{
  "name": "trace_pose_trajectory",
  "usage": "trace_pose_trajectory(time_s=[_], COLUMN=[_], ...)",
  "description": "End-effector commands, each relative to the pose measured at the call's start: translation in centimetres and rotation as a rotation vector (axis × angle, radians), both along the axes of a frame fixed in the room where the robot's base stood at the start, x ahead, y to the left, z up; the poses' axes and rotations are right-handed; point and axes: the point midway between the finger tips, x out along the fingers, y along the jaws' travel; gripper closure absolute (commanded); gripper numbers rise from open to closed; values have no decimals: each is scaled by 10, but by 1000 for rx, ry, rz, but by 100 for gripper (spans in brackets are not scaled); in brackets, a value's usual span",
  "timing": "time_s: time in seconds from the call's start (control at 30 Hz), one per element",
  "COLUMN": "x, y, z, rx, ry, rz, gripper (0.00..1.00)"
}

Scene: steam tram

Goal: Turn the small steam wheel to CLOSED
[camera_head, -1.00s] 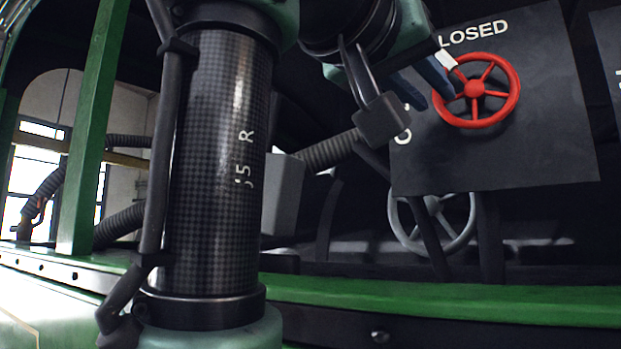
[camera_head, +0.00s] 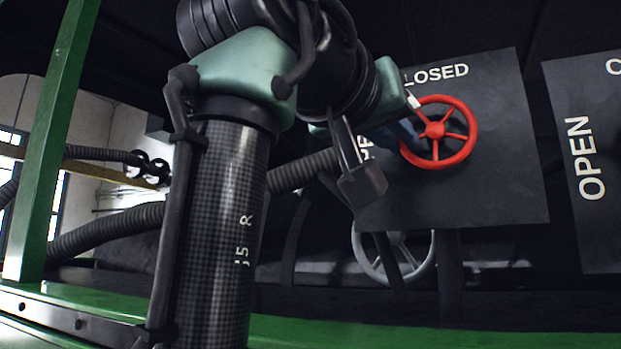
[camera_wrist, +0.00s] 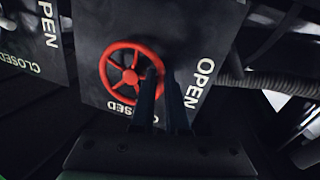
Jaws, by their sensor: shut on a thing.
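The red steam wheel (camera_head: 461,152) is on a dark panel (camera_head: 500,180), with CLOSED along the top and OPEN at the left, partly hidden by my arm. A white mark (camera_head: 413,102) sits at the wheel's upper left, beside the start of CLOSED. My gripper (camera_head: 408,132) is at the wheel's left side. In the wrist view, the fingers of my gripper (camera_wrist: 161,76) straddle the right rim of the red wheel (camera_wrist: 104,77) and are shut on it. The exact contact is dark and partly hidden by the fingers.
A grey spoked wheel (camera_head: 361,262) is below the panel, behind dark bars. A second panel (camera_head: 600,215) marked OPEN stands at the right. A green post (camera_head: 50,150) and ribbed hoses (camera_head: 110,228) are at the left. A green ledge (camera_head: 400,335) runs along the front.

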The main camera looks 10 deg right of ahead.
Motion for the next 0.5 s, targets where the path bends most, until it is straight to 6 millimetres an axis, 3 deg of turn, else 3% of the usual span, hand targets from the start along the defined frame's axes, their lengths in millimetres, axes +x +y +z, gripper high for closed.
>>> trace_pose_trajectory(time_s=[0.5], x=[0], y=[1], z=[9], rx=[152], ry=[-105], rz=[1], gripper=[100])
